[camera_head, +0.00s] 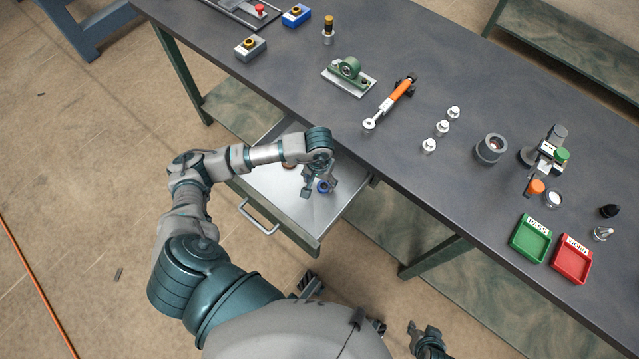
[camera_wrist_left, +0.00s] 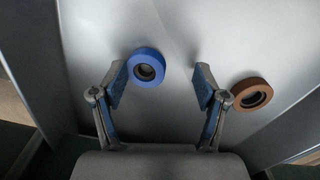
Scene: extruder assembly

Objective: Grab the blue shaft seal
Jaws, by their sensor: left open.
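The blue shaft seal (camera_head: 323,187) lies in the open metal drawer. In the left wrist view the blue shaft seal (camera_wrist_left: 133,68) is a ring with a dark centre, close to the left finger. My left gripper (camera_head: 319,190) is over the drawer, pointing down, with its fingers spread around the seal's position. In the left wrist view my left gripper (camera_wrist_left: 161,82) is open and empty; whether a finger touches the seal is unclear. My right gripper (camera_head: 428,342) is at the bottom edge of the head view, away from the drawer; its jaw state is unclear.
A brown ring (camera_wrist_left: 237,90) lies in the drawer to the right of the blue one. The drawer (camera_head: 262,190) is pulled out under the dark workbench (camera_head: 290,75). The bench holds a green bearing block (camera_head: 350,70), an orange-handled tool (camera_head: 396,94), and green and red trays (camera_head: 530,238).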

